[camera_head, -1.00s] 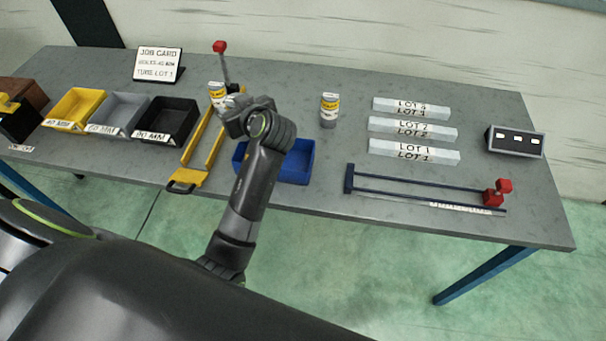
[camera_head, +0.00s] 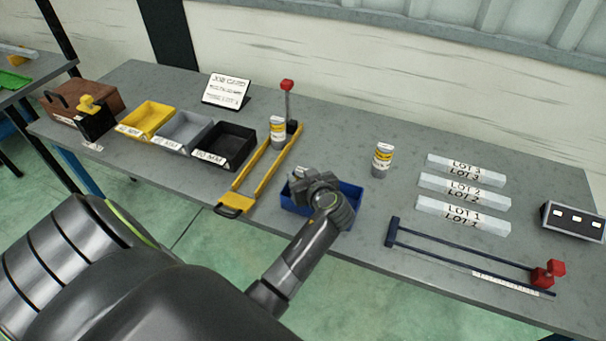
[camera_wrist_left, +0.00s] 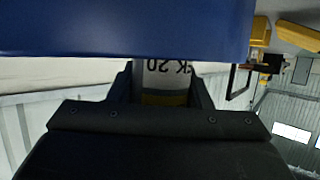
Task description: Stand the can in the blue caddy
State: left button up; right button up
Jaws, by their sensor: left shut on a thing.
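The blue caddy (camera_head: 353,192) sits near the front edge of the bench, partly hidden by my left gripper (camera_head: 304,181). In the wrist view its blue wall (camera_wrist_left: 130,30) fills the top. My left gripper is over the caddy, shut on a white can with a yellow band (camera_wrist_left: 165,80); its printed label reads upside down there. The caddy wall covers part of the can. I cannot tell whether the can touches the caddy floor. Two similar cans stand on the bench, one by the yellow fork-shaped frame (camera_head: 277,131) and one right of the caddy (camera_head: 382,160). My right gripper is not in view.
The yellow frame (camera_head: 238,200) lies left of the caddy, with yellow, grey and black bins (camera_head: 225,146) beyond. White LOT bars (camera_head: 463,216) and a dark rail fixture (camera_head: 470,262) lie to the right. A red-topped post (camera_head: 288,100) stands behind.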

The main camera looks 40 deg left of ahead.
pick_arm(q)
jog(key=shift+f, duration=0.1)
jog(key=o, duration=1.1)
jog(key=shift+o, duration=0.2)
